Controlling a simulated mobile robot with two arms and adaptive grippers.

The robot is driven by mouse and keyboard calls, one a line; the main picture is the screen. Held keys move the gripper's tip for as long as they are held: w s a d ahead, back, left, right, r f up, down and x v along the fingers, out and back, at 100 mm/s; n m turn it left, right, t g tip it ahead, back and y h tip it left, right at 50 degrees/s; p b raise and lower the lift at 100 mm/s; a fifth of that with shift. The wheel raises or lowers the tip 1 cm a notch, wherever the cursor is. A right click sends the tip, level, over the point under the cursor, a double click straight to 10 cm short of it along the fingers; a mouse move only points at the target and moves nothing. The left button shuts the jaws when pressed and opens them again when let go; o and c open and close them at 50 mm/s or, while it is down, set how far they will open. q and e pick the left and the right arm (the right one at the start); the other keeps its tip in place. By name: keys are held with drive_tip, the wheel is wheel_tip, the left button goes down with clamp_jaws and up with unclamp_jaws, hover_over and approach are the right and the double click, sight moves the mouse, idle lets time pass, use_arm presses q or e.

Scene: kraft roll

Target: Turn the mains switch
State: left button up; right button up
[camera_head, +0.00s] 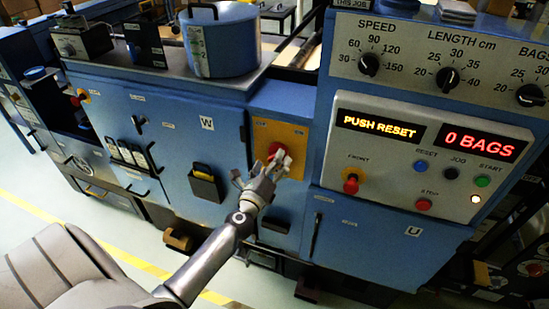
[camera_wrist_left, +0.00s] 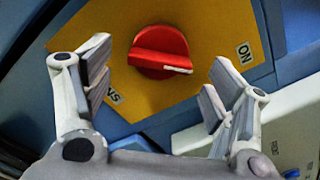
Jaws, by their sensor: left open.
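The mains switch is a red rotary knob (camera_wrist_left: 160,48) on a yellow plate (camera_wrist_left: 205,22) in the left wrist view. A white mark on the knob points to the lower right. An ON label sits at the plate's right, and a partly hidden label is at lower left. In the head view the knob (camera_head: 277,149) is partly covered by my left gripper (camera_head: 263,170). That gripper is open and empty in front of the plate, its fingers on either side of the knob with gaps to it. My right gripper is not in view.
The blue machine carries a control panel (camera_head: 420,155) at right, with displays reading PUSH RESET and 0 BAGS. A red knob marked FRONT (camera_head: 351,184) is on it. A black holder (camera_head: 206,184) is left of my gripper. A blue pot (camera_head: 222,40) stands above.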

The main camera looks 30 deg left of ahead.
use_arm(q)
drive_tip(key=shift+x, duration=1.1)
drive_tip(key=shift+c, duration=0.4)
drive_tip(key=c, duration=0.9)
